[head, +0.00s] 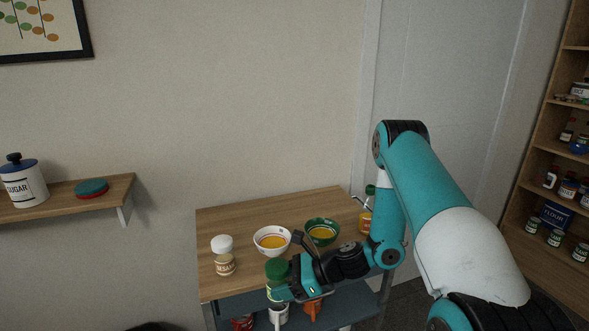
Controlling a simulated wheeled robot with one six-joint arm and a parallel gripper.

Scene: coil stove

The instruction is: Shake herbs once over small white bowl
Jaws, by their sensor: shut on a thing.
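The small white bowl (260,248) stands on the wooden top of the cart, with orange-yellow contents. My gripper (279,291) is shut on a green-lidded jar (277,268), which I take to be the herbs. The jar is about upright, lid up, and appears in front of the white bowl near the cart's front edge. Its label is too small and too covered by the gripper to read. From this one view I cannot tell its exact height above the top.
A green bowl (322,231) with similar contents stands right of the white bowl. A white-topped container (222,244) and a labelled jar (225,266) stand to the left. A bottle (366,217) is partly behind my arm. Mugs (278,315) sit on the lower shelf.

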